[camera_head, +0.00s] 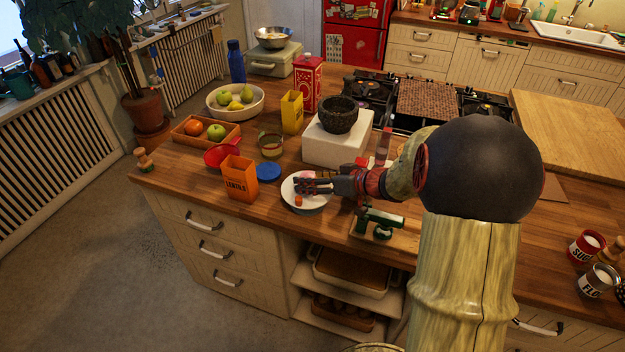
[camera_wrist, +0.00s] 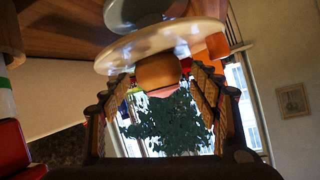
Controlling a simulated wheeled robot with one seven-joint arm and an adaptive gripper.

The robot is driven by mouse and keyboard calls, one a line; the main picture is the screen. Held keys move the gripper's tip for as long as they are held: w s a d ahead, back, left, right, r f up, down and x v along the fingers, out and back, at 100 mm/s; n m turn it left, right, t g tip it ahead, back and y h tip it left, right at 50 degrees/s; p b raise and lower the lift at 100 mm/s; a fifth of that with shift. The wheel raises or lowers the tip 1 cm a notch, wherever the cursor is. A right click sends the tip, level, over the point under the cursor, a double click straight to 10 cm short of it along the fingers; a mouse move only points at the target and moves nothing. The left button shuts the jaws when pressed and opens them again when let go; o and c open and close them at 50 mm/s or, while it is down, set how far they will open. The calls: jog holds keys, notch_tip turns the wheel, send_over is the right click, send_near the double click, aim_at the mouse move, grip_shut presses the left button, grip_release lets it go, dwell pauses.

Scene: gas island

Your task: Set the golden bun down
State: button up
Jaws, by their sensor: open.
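The golden bun (camera_wrist: 157,71) sits against a white plate (camera_wrist: 185,38) in the wrist view, which looks upside down. A pink layer (camera_wrist: 161,91) shows against the bun's side away from the plate. My gripper (camera_wrist: 160,95) is open, with its fingers spread on either side of the bun. In the head view my gripper (camera_head: 302,186) is low over the white plate (camera_head: 291,198), and its fingers hide most of the bun. A small orange piece (camera_head: 299,201) lies on the plate's near part; contact between fingers and bun is unclear.
An orange lentils box (camera_head: 239,180) and blue lid (camera_head: 268,171) stand left of the plate. A white block (camera_head: 330,148) bearing a dark mortar (camera_head: 339,115) is behind. A green-handled device (camera_head: 381,219) is close at the front right.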

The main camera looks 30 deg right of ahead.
jog(key=shift+r, duration=0.1)
jog(key=shift+r+p, duration=0.2)
jog(key=shift+p, duration=0.3)
jog(key=p+v, duration=0.1)
jog(key=v, duration=1)
jog(key=s+a+r+n+g, duration=0.1)
jog(key=s+a+r+g, duration=0.2)
jog(key=a, duration=0.6)
jog(key=s+a+r+g, duration=0.1)
jog(key=s+a+g, duration=0.25)
jog(key=a, duration=0.55)
jog(key=s+a+r+m+h, duration=0.1)
jog(key=s+r+h, duration=0.1)
jog(key=s, duration=0.3)
jog(key=s+a+r+m+h, duration=0.1)
jog(key=s+a+r+h, duration=0.1)
jog(key=s, duration=0.4)
jog(key=shift+s+a+r+h, duration=0.3)
jog(key=shift+r+h, duration=0.05)
jog(key=shift+h, duration=0.15)
jog(key=shift+d+t, duration=0.1)
jog(key=shift+t, duration=0.15)
